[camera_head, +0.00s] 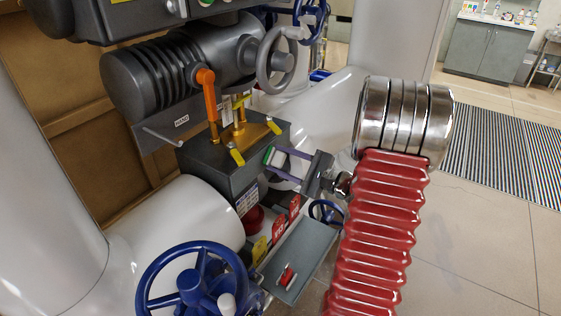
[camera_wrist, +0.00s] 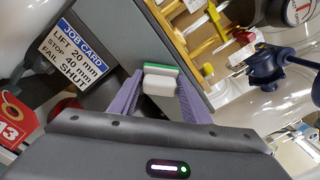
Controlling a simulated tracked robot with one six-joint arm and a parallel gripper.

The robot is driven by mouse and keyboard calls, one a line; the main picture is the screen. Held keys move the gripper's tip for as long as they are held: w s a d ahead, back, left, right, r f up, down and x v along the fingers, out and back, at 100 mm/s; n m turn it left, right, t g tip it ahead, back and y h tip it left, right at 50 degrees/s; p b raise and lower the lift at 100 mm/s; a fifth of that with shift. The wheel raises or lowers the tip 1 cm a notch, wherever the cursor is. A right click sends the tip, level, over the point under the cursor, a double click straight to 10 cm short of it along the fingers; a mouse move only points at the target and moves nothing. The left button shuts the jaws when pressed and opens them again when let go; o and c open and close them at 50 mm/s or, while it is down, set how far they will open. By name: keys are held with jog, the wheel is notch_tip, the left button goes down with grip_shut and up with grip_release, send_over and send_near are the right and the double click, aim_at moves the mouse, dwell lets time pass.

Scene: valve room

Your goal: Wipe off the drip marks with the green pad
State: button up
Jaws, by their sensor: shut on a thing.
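The green pad (camera_head: 268,154) has a white block behind its green face. My gripper (camera_head: 279,158) is shut on this block with its two purple fingers, at the right side of the grey box (camera_head: 210,179). In the wrist view the pad (camera_wrist: 161,69) sits between the fingertips of my gripper (camera_wrist: 160,84), its green face turned away from me toward the grey box (camera_wrist: 118,28). I cannot tell whether the pad touches the box. I cannot make out any drip marks in either view; the pad may hide part of the surface.
A job card (camera_wrist: 73,53) is on the box's side. Yellow-handled fittings (camera_head: 237,128) and an orange lever (camera_head: 206,90) stand on top. A blue handwheel (camera_head: 196,283), a grey tray (camera_head: 302,258) and red tags (camera_head: 279,229) are below. White pipes crowd both sides.

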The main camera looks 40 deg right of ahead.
jog(key=shift+s+a, duration=0.25)
jog(key=shift+a, duration=0.65)
jog(key=shift+s+a, duration=0.2)
jog(key=shift+a, duration=0.65)
jog(key=shift+s+a, duration=0.35)
jog(key=shift+a, duration=0.55)
jog(key=shift+s+a, duration=0.35)
jog(key=shift+a, duration=0.5)
jog(key=shift+s+d, duration=0.35)
jog(key=shift+s, duration=0.3)
jog(key=shift+v, duration=2.3)
jog(key=shift+s, duration=0.1)
